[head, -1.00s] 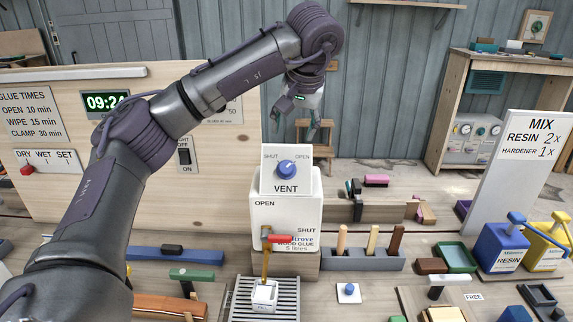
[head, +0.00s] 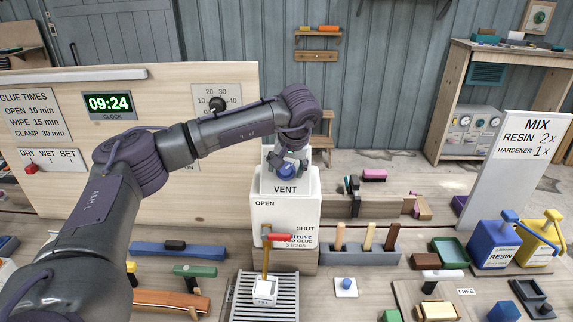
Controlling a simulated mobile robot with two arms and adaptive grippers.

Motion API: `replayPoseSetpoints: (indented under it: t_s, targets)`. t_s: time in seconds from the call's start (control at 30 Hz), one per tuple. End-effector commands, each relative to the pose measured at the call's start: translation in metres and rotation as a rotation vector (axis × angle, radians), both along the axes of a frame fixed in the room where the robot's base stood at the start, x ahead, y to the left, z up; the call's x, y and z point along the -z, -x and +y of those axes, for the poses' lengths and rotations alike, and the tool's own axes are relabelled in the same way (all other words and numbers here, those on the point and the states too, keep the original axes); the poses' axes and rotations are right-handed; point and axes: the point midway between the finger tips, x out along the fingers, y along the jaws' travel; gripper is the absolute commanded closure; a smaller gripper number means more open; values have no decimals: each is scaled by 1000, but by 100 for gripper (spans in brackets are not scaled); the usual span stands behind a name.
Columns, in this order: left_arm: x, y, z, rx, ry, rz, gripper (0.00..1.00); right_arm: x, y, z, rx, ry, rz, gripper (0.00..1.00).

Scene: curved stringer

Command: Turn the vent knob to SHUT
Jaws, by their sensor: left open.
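The blue vent knob (head: 286,172) sits on a white plate marked VENT (head: 286,189) on top of the white glue container (head: 284,214). My left gripper (head: 287,165) is open and right at the knob, with its fingers around or just in front of it. I cannot tell whether they touch it. My right gripper is not in view.
Below the vent, the container has a red tap lever (head: 277,237) over a small white cup (head: 265,291) on a slatted tray (head: 239,297). A grey rack (head: 356,256) with wooden handles stands to the right. A wooden panel with a clock (head: 108,104) stands behind my left arm.

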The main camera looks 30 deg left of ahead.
Motion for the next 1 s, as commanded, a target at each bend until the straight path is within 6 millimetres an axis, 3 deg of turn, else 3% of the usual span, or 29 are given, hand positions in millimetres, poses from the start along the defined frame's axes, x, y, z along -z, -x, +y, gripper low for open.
replayPoseSetpoints:
  t_s: [0.17,0.5,1.0]
  targets:
    - [0,0,0,0,0,0,40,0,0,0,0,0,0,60]
    - [0,0,0,-1,0,0,97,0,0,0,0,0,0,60]
    - [3,0,2,-107,88,-55,97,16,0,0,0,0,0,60]
